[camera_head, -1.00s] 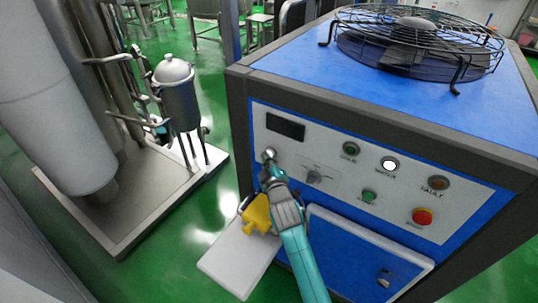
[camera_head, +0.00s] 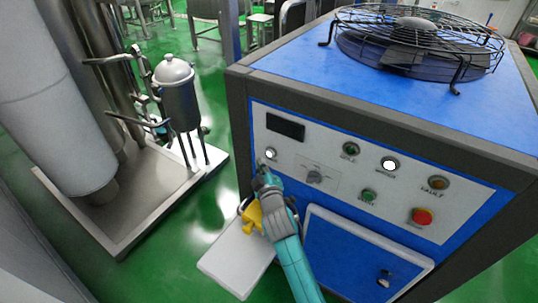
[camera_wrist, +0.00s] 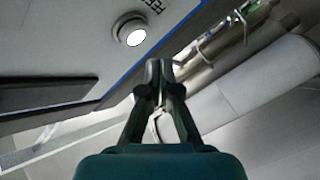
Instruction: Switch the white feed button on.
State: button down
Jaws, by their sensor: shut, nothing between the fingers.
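A round button with a pale ring (camera_head: 270,154) sits below the dark display on the left of the panel. In the wrist view this button (camera_wrist: 132,34) has a bright white, lit-looking face; its label is too partial to read. A second bright white button (camera_head: 390,164) sits in the panel's upper row, its label too small to read. I cannot tell from the labels which is the feed button. My gripper (camera_head: 262,168) is shut and empty, just below and left of the button under the display, apart from it. Its closed fingertips (camera_wrist: 158,68) show in the wrist view.
The panel also has a dark display (camera_head: 285,127), a rotary knob (camera_head: 314,176), green buttons (camera_head: 350,149), an amber fault lamp (camera_head: 438,183) and a red knob (camera_head: 422,216). A steel pot on legs (camera_head: 177,95) stands left of the blue cabinet (camera_head: 300,62).

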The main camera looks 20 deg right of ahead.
jog(key=s+a, duration=0.1)
jog(key=a, duration=0.1)
jog(key=s+a, duration=0.1)
jog(key=shift+s+a, duration=0.35)
jog(key=shift+a, duration=0.05)
dwell(0.4)
jog(key=s+f+m+y, duration=0.1)
jog(key=s+f, duration=0.3)
jog(key=s, duration=0.5)
jog(key=s+d+f+m+g+y, duration=0.1)
jog(key=s+f, duration=0.3)
jog(key=s, duration=0.5)
jog(key=s+f+m, duration=0.1)
jog(key=s+f, duration=0.2)
jog(key=s, duration=0.6)
jog(key=s+r+m, duration=0.2)
jog(key=s+r, duration=0.2)
jog(key=s, duration=0.8)
jog(key=s+d+r+m+g, duration=0.1)
jog(key=s+r+m, duration=0.2)
jog(key=s, duration=0.9)
jog(key=shift+s+r, duration=0.2)
jog(key=shift+r, duration=0.25)
